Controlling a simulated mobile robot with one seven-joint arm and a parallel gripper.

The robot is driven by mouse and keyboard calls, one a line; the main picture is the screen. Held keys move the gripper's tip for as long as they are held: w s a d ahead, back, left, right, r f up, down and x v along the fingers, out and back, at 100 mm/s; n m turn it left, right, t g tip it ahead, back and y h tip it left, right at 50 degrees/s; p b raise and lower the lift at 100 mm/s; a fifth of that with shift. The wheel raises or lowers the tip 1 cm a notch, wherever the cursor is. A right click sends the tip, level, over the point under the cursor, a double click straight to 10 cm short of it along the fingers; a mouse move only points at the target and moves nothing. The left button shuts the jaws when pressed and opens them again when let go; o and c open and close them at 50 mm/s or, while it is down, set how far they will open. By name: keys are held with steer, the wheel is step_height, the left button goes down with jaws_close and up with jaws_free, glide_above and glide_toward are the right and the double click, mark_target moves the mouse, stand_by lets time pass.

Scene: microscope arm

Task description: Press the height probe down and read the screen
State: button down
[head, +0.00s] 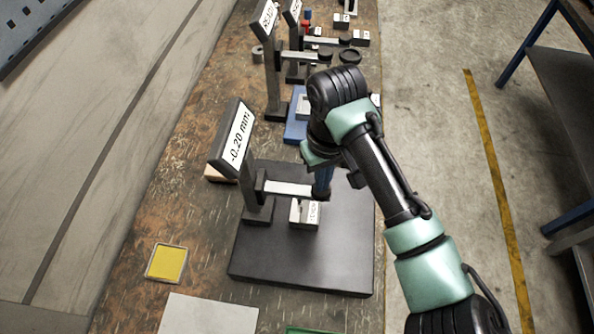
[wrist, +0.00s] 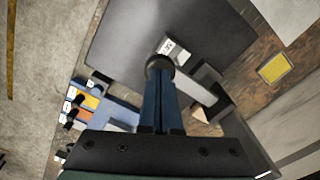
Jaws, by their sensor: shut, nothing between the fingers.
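The height probe stand (head: 259,207) rises from a dark plate (head: 300,262), with a light horizontal arm (head: 288,188). Its tilted screen (head: 239,137) reads what looks like "-0.20 mm". A small pale labelled block (head: 304,213) sits on the plate under the arm's end; it also shows in the wrist view (wrist: 168,47). My gripper (head: 322,190) points down at the arm's end, its blue fingers together. In the wrist view my fingertips (wrist: 160,76) meet the dark round probe top (wrist: 159,62) and appear to touch it. The contact itself is partly hidden.
Other similar stands with screens (head: 264,20) stand farther back on the worn bench. A blue tray (head: 295,128) lies behind the plate. A yellow square (head: 167,263) and a grey sheet (head: 207,315) lie in front. The bench's right edge (head: 383,230) drops to the floor.

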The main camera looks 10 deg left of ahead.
steer(key=shift+s+f, duration=0.15)
steer(key=shift+f, duration=0.1)
stand_by(0.3)
step_height(320, 180, up, 8)
steer(key=p, duration=0.7)
step_height(320, 180, up, 13)
stand_by(0.7)
steer(key=shift+f, duration=0.1)
stand_by(0.8)
